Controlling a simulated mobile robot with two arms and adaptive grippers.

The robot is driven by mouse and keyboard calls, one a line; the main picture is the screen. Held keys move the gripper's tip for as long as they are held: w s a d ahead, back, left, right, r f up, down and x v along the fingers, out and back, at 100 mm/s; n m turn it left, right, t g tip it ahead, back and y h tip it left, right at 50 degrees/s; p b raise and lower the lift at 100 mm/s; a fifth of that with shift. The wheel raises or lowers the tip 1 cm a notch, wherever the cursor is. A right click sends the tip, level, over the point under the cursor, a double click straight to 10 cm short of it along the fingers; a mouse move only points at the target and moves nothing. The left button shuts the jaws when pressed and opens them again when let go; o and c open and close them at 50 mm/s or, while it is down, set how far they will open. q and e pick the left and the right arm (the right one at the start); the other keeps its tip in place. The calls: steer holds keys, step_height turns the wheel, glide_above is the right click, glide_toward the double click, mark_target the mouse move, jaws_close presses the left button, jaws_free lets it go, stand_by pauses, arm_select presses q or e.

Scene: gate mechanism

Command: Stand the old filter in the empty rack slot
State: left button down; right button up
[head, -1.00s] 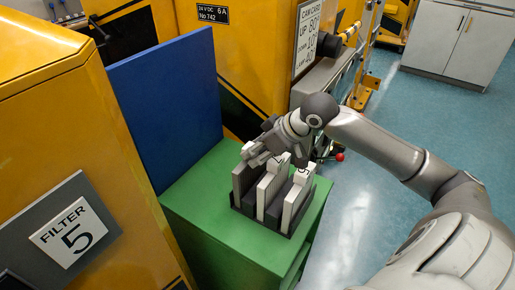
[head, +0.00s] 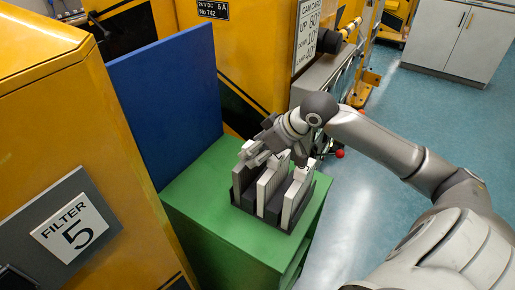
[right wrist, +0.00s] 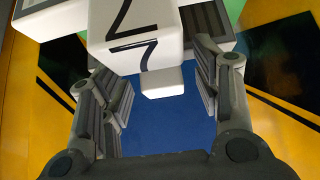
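A dark rack (head: 281,224) on the green cabinet holds several upright filter plates. I cannot tell which is the old filter. My right gripper (head: 262,158) is over the left and middle of the rack, pointing down. In the right wrist view its ribbed fingers (right wrist: 160,95) are apart, on both sides of a white numbered block (right wrist: 135,55). A gap shows beside the right finger. My left gripper is not in view.
The green cabinet top (head: 205,183) is clear left of the rack. A blue panel (head: 165,105) stands upright behind it.

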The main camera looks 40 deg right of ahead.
steer(key=v, duration=1.2)
stand_by(0.4)
stand_by(0.4)
